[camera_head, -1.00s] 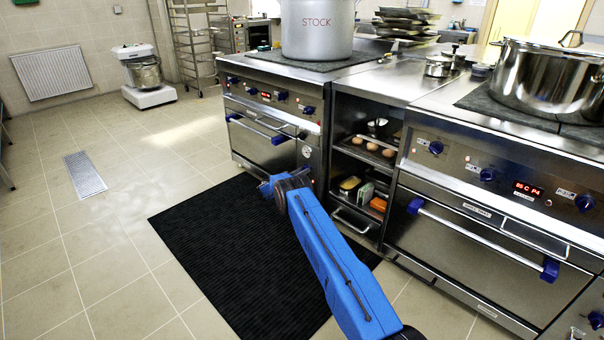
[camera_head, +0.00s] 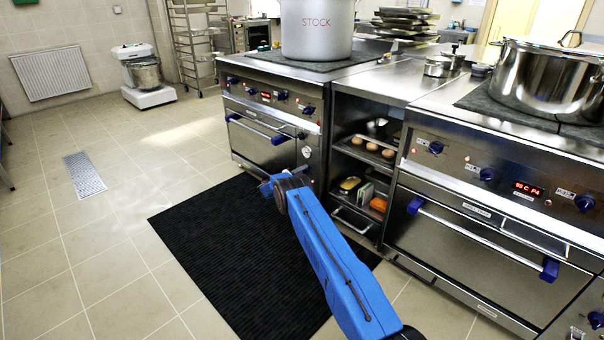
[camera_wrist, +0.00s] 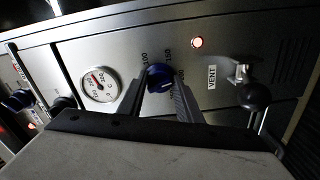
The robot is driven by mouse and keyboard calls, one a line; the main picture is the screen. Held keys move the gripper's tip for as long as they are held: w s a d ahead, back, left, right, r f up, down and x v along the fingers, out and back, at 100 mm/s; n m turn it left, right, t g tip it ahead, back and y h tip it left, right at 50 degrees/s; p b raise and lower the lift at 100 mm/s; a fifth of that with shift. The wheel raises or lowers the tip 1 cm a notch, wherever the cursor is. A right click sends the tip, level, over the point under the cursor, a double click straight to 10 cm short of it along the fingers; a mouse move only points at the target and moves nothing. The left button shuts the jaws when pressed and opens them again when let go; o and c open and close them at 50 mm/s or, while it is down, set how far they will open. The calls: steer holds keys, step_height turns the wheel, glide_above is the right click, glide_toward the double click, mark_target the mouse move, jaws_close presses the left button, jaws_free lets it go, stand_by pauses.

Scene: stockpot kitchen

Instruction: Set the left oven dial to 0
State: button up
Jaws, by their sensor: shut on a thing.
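A blue dial (camera_wrist: 160,77) with a pale pointer mark sits on the steel oven panel in the wrist view. Printed numbers, among them 100 and 150, ring it, and the mark points to the lower right. My gripper (camera_wrist: 158,88) is shut on this dial, one dark finger on each side. In the head view my gripper is at the lower front of the left oven (camera_head: 268,157), and my blue arm hides part of that area. The dial cannot be made out there.
A stockpot (camera_head: 317,30) stands on the left range. A black mat (camera_head: 215,255) lies on the floor.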

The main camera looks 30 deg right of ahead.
steer(key=shift+w+a+n, duration=0.1)
steer(key=shift+n, duration=8.2)
steer(key=shift+w+a+n, duration=0.1)
steer(key=shift+n, duration=8.2)
steer(key=o, duration=1)
steer(key=shift+o, duration=0.2)
